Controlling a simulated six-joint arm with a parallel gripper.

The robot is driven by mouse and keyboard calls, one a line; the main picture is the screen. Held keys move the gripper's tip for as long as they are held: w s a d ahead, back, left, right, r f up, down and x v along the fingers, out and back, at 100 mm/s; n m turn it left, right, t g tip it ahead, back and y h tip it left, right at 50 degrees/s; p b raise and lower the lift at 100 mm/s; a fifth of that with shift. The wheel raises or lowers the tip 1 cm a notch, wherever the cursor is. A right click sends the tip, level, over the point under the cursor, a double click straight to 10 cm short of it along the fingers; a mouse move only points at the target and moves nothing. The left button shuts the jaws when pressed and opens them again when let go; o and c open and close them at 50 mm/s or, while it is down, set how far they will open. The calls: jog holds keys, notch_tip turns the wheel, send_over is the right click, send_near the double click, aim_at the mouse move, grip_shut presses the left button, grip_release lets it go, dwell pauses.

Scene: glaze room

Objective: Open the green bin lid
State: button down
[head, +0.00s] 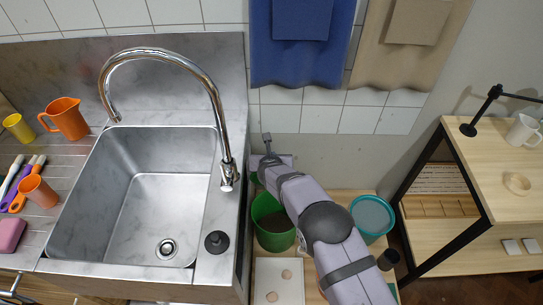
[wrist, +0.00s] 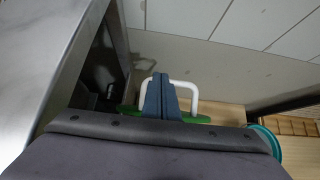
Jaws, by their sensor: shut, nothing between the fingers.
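The green bin (head: 272,238) stands on a low wooden surface right of the sink, partly hidden by my arm. Its mouth shows open, with a dark brownish inside. In the wrist view, a green edge (wrist: 196,119), seemingly the lid's, carries a white arched handle (wrist: 193,92). My gripper (wrist: 162,80) is shut and empty, its blue fingers in front of the handle's middle. I cannot tell whether they touch it. In the head view my gripper (head: 267,142) is beyond the bin, near the tiled wall.
The steel sink (head: 120,190) with its tall tap (head: 222,130) is close on the left. A teal bucket (head: 372,216) stands right of my arm. A white board (head: 263,275) with small round pieces lies in front of the bin. A shelf unit (head: 440,185) stands farther right.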

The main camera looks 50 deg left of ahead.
jog(key=shift+w+a, duration=0.15)
jog(key=shift+r, duration=0.1)
dwell(0.5)
jog(key=s+d+r, duration=0.3)
jog(key=r, duration=0.5)
jog(key=shift+r+p, duration=0.3)
jog(key=shift+r, duration=0.05)
jog(key=shift+d, duration=0.15)
